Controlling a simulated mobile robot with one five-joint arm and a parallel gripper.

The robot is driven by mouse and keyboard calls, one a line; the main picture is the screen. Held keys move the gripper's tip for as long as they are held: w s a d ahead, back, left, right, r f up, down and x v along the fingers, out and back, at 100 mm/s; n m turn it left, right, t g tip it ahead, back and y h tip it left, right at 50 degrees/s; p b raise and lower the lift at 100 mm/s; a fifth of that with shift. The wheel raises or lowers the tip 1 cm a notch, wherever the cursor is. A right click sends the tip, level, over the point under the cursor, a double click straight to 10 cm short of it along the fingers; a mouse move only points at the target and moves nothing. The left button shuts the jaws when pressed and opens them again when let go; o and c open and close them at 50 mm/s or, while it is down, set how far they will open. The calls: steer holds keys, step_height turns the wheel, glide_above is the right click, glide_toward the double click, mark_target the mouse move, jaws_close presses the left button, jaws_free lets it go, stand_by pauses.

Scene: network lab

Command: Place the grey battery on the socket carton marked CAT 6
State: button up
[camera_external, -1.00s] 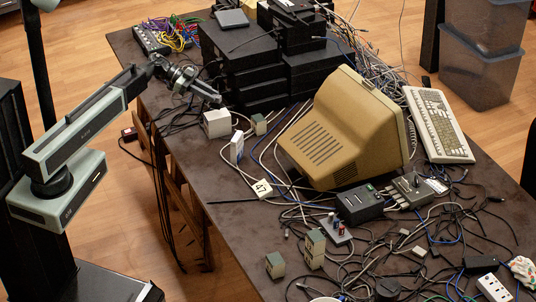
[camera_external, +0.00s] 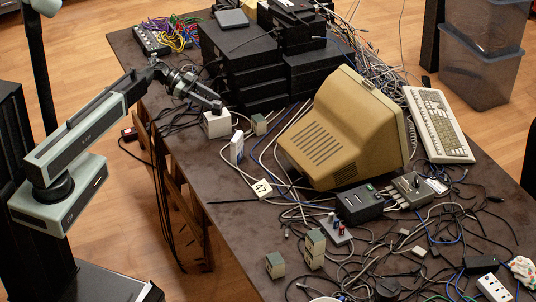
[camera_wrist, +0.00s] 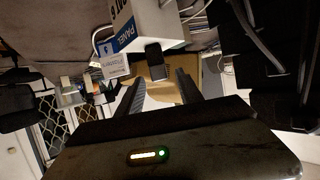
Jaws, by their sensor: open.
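A white carton (camera_external: 217,125) stands upright on the left part of the dark table. The wrist view looks upside down; there a white box (camera_wrist: 160,25) fills the top middle, with black print I cannot fully read and a blue PANEL label beside it. A small dark grey block (camera_wrist: 153,62), seemingly the grey battery, shows between my fingers at the box's edge, apparently against its top face. Whether it bears fully on the box I cannot tell. My gripper (camera_external: 217,106) is open, just above the white carton; in the wrist view its fingers (camera_wrist: 157,88) stand apart either side of the block.
A stack of black equipment (camera_external: 245,75) stands close behind my gripper. A beige monitor (camera_external: 335,130) is to the right. A small grey-green block (camera_external: 260,124) and a narrow white box (camera_external: 236,148) stand near the carton. Cables cover much of the table.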

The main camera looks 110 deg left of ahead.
steer(key=p+v, duration=0.4)
steer(key=v, duration=0.7)
steer(key=shift+s, duration=0.25)
steer(key=shift+r, duration=0.15)
